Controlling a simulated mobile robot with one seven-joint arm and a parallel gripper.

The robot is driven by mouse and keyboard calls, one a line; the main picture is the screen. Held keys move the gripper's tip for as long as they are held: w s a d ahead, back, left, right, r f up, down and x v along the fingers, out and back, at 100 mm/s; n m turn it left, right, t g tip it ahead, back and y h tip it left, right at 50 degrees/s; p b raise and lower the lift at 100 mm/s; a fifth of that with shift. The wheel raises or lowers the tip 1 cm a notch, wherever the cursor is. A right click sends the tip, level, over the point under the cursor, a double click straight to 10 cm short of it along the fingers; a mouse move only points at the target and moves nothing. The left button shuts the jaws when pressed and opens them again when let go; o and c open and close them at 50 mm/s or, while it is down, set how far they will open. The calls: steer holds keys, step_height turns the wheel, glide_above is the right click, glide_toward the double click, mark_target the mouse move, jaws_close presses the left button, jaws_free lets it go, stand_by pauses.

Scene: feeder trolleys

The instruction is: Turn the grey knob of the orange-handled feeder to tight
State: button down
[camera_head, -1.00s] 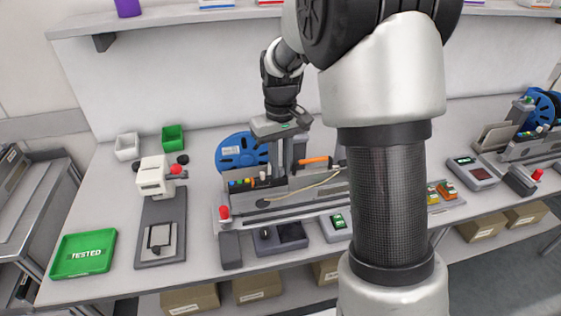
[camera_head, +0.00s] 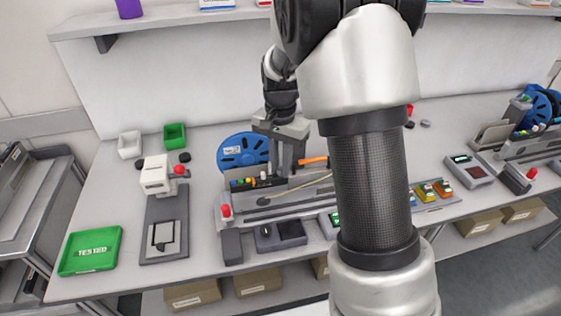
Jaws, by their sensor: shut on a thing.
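The orange-handled feeder stands on the bench, its orange handle (camera_head: 313,161) showing just right of my gripper. A blue reel (camera_head: 240,150) stands behind the feeder on the left. My gripper (camera_head: 286,172) points down over the feeder, left of the orange handle. Its fingers are shut on a small part there, which I take to be the grey knob. The knob itself is hidden by the fingers, so its setting cannot be read. My forearm covers the right end of the feeder.
A red button (camera_head: 225,211) is at the feeder's left front. A white test device (camera_head: 157,176), a green tray (camera_head: 90,251) and small green (camera_head: 174,135) and white (camera_head: 130,145) bins are to the left. Another feeder with a blue reel (camera_head: 541,104) stands far right. A shelf runs above.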

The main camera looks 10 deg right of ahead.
steer(key=m+p, duration=0.1)
steer(key=m, duration=0.3)
steer(key=shift+r+p, duration=0.15)
steer(key=shift+p, duration=0.15)
steer(key=shift+m+p, duration=0.5)
steer(key=shift+m, duration=0.9)
steer(key=c, duration=1.7)
jaws_free()
steer(key=shift+o, duration=0.2)
step_height(320, 180, up, 17)
steer(key=shift+p, duration=0.35)
steer(key=shift+r, duration=0.1)
